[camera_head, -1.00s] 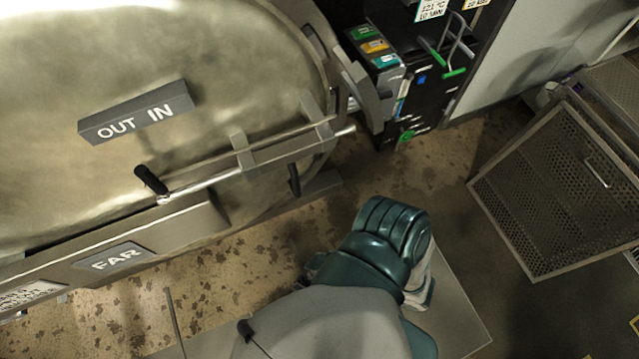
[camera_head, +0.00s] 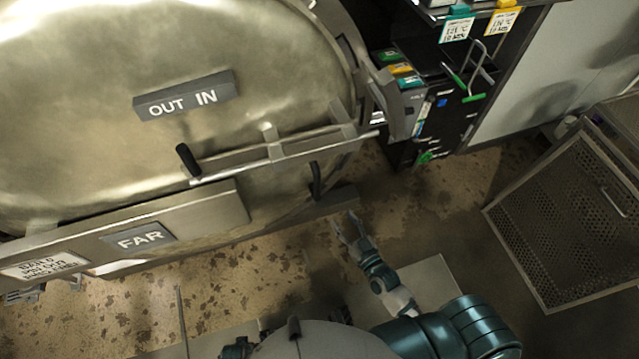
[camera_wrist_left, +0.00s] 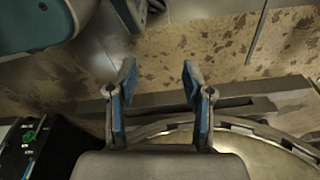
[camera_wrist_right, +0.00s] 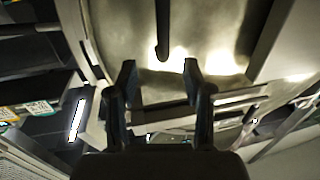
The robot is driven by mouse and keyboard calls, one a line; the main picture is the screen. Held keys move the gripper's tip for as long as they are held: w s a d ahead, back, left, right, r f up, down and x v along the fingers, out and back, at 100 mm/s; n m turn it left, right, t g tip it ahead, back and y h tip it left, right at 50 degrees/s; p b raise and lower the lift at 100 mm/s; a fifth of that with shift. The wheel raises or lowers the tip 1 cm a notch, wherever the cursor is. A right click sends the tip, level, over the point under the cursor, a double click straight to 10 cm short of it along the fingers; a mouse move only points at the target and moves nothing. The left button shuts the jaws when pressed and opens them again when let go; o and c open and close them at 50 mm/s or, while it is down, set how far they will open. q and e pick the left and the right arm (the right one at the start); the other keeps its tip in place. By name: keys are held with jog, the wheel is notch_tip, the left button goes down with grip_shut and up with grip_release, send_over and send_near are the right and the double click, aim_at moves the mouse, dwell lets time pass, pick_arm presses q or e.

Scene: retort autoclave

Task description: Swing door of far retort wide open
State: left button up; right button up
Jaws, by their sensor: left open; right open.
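The far retort's round metal door (camera_head: 90,60) fills the left of the head view, with an OUT IN plate (camera_head: 185,95). A rod across its lower part carries a black grip (camera_head: 187,160); a second black handle (camera_head: 315,182) hangs right of it. I cannot tell whether the door is ajar. My right gripper (camera_head: 346,224) is open and empty, below and right of the second handle, apart from it. In the right wrist view, the right gripper (camera_wrist_right: 159,67) faces the door and a dark handle (camera_wrist_right: 162,30). My left gripper (camera_wrist_left: 158,68) is open, near a round metal rim.
A FAR sign (camera_head: 139,238) is on the bar below the door. A black cabinet (camera_head: 440,120) with coloured tags stands right of the retort. A perforated metal crate (camera_head: 570,210) is at the right. Speckled floor (camera_head: 230,285) lies open below the door.

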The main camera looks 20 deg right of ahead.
send_near(319, 187)
jog(key=x, duration=1)
jog(key=shift+b, duration=0.35)
jog(key=shift+w+a, duration=0.1)
jog(key=shift+w, duration=0.5)
pick_arm(q)
jog(key=shift+w+a+r, duration=0.15)
jog(key=shift+w+r, duration=0.2)
jog(key=shift+r, duration=0.45)
pick_arm(e)
jog(key=shift+a, duration=0.1)
jog(key=shift+c, duration=1)
grip_shut()
pick_arm(q)
jog(key=shift+w+a, duration=0.1)
jog(key=shift+w, duration=0.2)
